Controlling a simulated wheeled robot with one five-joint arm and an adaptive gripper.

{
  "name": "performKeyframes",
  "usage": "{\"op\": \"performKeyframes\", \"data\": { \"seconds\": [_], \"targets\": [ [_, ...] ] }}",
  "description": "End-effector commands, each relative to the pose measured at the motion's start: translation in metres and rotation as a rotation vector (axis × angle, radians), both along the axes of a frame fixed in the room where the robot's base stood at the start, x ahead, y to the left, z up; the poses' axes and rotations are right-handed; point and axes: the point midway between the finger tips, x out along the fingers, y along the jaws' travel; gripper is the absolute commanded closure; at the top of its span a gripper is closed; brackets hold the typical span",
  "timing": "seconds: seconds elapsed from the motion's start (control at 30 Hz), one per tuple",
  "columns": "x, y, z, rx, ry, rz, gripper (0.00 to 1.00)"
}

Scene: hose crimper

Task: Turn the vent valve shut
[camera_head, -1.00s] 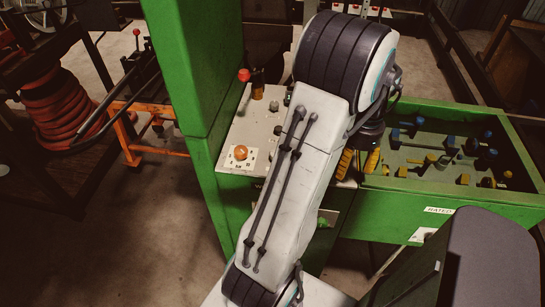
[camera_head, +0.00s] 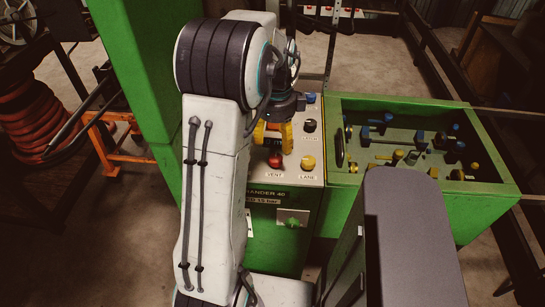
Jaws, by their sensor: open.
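The vent valve is a small red knob (camera_head: 275,160) on the pale top panel of the green machine, above a label reading VENT. My gripper (camera_head: 273,137) hangs just behind and above it in the picture, with its two yellow fingers apart. Nothing is seen between the fingers. I cannot tell whether a finger touches the red knob. My arm hides the left part of the panel.
A yellow knob (camera_head: 308,162) labelled LANE sits right of the red one. A black knob (camera_head: 309,126) stands behind it. A green bin (camera_head: 490,193) of fittings is at the right. A green column (camera_head: 130,75) rises at the left.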

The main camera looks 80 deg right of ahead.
Motion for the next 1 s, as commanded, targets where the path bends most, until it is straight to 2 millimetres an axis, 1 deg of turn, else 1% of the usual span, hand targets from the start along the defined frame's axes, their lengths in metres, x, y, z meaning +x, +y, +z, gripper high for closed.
{"op": "performKeyframes", "data": {
  "seconds": [0.2,0.3,0.4,0.57,1.0],
  "targets": [
    [0.0,0.002,0.0,0.009,-0.002,-0.255,0.39],
    [0.0,0.003,0.0,0.01,-0.002,-0.35,0.39],
    [0.0,0.003,-0.001,0.01,-0.003,-0.41,0.39],
    [0.0,0.003,-0.009,0.012,-0.003,-0.449,0.39],
    [0.0,0.003,-0.06,0.014,-0.002,-0.448,0.39]
  ]
}}
